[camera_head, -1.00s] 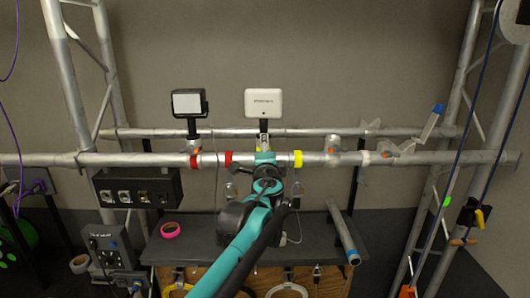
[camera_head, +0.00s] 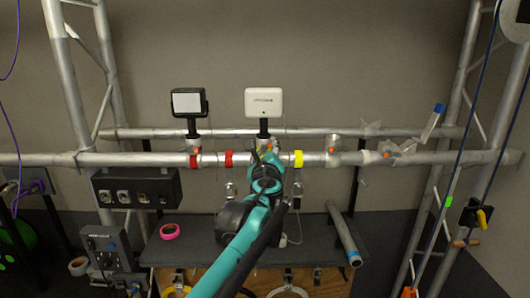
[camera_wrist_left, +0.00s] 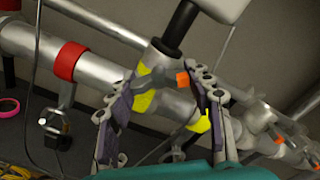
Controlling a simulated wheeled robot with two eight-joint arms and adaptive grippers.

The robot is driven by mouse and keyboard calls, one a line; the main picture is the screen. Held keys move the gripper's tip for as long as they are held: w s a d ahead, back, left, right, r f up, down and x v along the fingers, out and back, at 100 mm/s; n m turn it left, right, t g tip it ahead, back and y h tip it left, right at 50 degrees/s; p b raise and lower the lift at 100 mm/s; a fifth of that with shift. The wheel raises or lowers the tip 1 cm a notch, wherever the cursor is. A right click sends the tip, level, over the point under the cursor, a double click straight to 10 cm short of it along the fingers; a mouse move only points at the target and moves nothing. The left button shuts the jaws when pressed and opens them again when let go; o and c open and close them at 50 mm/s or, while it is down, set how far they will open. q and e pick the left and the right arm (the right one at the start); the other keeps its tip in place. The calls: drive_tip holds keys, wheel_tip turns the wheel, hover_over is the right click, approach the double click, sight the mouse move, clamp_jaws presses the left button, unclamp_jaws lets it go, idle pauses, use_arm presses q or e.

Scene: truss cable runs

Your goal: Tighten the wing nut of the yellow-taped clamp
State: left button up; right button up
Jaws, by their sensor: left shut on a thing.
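The yellow-taped clamp sits on the front pipe under the white box-shaped device (camera_head: 263,102). In the left wrist view its yellow tape (camera_wrist_left: 143,71) shows below the device's dark post. Its wing nut (camera_wrist_left: 157,87), a grey bar with an orange end, shows between the fingers. My left gripper (camera_head: 265,155) is at the clamp and hides most of it in the head view. In the left wrist view its two fingers (camera_wrist_left: 162,105) stand on either side of the wing nut, closed on it; the exact contact is hard to see. My right gripper is not in view.
The front pipe (camera_head: 432,157) runs across, with red bands (camera_head: 228,159) left and a yellow band (camera_head: 298,158) right of my gripper. A black-posted lamp (camera_head: 188,103) stands to the left. Other orange-marked clamps (camera_head: 332,149) sit to the right. A shelf (camera_head: 315,225) holds pink tape (camera_head: 170,231) and a tube (camera_head: 342,232).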

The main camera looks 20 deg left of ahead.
use_arm(q)
drive_tip(key=m, duration=0.4)
drive_tip(key=shift+f, duration=0.15)
drive_tip(key=shift+s+a+m+b, duration=0.1)
drive_tip(key=shift+m+b, duration=0.2)
drive_tip(key=shift+m, duration=1.6)
drive_tip(key=o, duration=1.2)
drive_tip(key=shift+c, duration=0.2)
drive_tip(key=v, duration=1.2)
